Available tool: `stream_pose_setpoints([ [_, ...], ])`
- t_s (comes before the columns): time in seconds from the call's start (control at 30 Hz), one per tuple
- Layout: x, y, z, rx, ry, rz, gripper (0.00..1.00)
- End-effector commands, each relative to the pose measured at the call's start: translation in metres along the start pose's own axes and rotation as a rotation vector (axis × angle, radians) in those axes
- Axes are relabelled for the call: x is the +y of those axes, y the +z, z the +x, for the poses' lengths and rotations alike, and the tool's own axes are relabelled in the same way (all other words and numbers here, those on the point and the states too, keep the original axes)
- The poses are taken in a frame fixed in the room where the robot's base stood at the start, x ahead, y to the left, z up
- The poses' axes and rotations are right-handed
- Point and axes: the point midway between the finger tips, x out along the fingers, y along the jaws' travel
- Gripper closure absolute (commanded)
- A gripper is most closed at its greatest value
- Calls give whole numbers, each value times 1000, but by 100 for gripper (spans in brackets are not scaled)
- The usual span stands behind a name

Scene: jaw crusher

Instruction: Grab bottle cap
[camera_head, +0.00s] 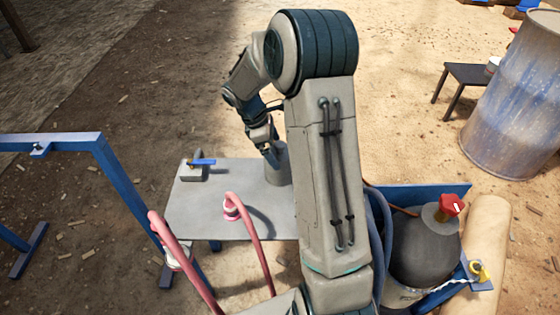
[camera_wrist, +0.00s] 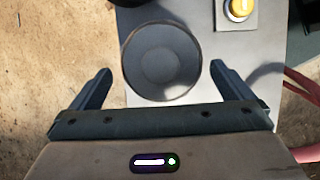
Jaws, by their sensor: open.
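A grey round cap (camera_head: 279,168), which I take to be the bottle cap, stands on the grey table beside my arm. In the wrist view the cap (camera_wrist: 160,62) is a dark round shape with a thin rim, seen from above. My gripper (camera_head: 270,148) is over the table at the cap, its tip partly overlapping it in the head view. In the wrist view my gripper (camera_wrist: 161,70) is open, with one finger on each side of the cap's near edge and gaps showing. Contact is not visible. My arm hides part of the table.
A blue-handled valve (camera_head: 201,164) sits on the grey table (camera_head: 228,222). A yellow button (camera_wrist: 240,8) is near the cap in the wrist view. Red hoses (camera_head: 258,245) rise in front. A gas bottle (camera_head: 425,248) with a red valve (camera_head: 451,206) stands right of my arm.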

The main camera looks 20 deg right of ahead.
Motion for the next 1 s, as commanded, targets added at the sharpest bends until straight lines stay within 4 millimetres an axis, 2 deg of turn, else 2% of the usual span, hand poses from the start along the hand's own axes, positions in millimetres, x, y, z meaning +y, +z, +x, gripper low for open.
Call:
stream_pose_setpoints([
  [0.03, -1, 1, 10, -1, -4, 1, 0],
  [0.2, -2, 2, 35, 0, -3, 1, 0],
  [0.47, -2, 3, 39, 0, -1, 1, 0],
  [0.63, -2, 3, 38, 0, -1, 1, 44],
  [1.0, -2, 5, 34, 0, 1, 2, 44],
])
